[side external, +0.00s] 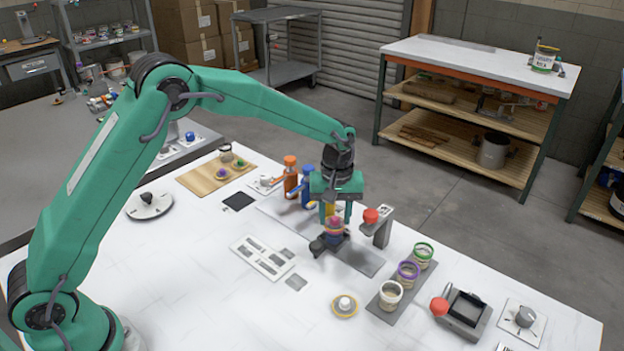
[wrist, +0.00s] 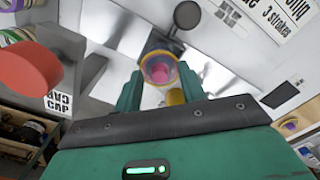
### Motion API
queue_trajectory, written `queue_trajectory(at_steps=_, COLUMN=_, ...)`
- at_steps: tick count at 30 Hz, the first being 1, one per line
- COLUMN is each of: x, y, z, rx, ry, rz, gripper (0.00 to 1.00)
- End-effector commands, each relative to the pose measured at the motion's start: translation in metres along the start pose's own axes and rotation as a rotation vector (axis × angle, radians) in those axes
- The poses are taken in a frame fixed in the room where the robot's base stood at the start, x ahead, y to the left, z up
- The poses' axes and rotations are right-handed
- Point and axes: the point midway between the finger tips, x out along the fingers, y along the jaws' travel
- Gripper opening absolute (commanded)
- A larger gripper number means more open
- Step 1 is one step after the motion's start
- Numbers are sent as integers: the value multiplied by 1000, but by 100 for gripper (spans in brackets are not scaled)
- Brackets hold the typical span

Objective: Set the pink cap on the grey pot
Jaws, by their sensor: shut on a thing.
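My gripper (wrist: 160,83) points down near the middle of the table. Its fingers are closed on a small pink-topped thing, which I take for the pink cap (wrist: 159,72). In the wrist view it shows a pink centre inside a paler ring. In the side view the pink cap (side external: 335,223) is between the fingertips, above a dark device with a black knob (side external: 316,246); whether it touches anything below is unclear. The pot with a pale grey-white rim (side external: 391,291), which seems to be the grey pot, stands at the near end of a dark tray (side external: 376,308), apart from my gripper.
A purple-rimmed pot (side external: 408,271) and a green-rimmed pot (side external: 423,254) share the tray. A grey stand with a red knob (side external: 371,216) is close right of my gripper. Orange (side external: 290,178) and blue (side external: 308,187) dispensers stand behind. A white-knobbed cap (side external: 345,304) lies in front.

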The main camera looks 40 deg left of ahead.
Motion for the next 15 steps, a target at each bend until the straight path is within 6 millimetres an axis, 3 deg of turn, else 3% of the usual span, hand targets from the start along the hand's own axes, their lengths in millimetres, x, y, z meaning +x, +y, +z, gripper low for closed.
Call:
queue_trajectory(at_steps=10, x=0, y=0, z=0, rx=0, ry=0, rz=0, gripper=20)
queue_trajectory(at_steps=11, x=0, y=0, z=0, rx=0, ry=0, rz=0, gripper=42)
queue_trajectory(at_steps=15, x=0, y=0, z=0, rx=0, ry=0, rz=0, gripper=66)
